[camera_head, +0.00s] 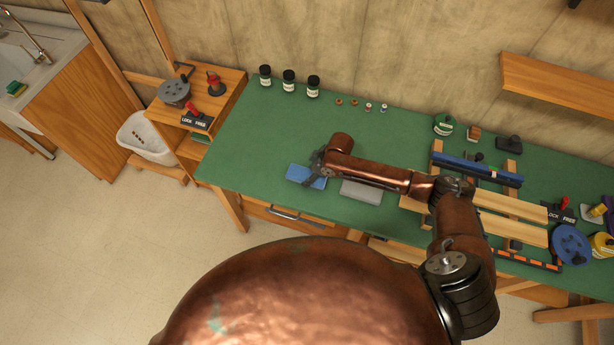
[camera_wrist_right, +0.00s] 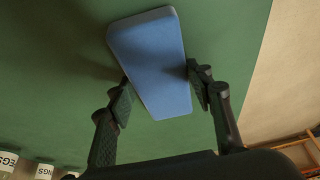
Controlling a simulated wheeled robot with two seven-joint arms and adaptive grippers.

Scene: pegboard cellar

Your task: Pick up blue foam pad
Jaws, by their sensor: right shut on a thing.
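The blue foam pad (camera_head: 306,177) lies at the front left part of the green workbench in the head view. My right gripper (camera_head: 317,168) is at the pad, its arm reaching in from the right. In the right wrist view the pad (camera_wrist_right: 152,62) sits between the two dark fingers of the right gripper (camera_wrist_right: 160,92), which are shut on its sides. I cannot tell whether the pad is clear of the bench top. My left gripper is not in view.
A grey pad (camera_head: 362,190) lies just right of the blue one. Several dark jars (camera_head: 289,80) stand along the back of the green bench (camera_head: 250,140). Wooden boards and a blue clamp bar (camera_head: 477,169) fill the right side.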

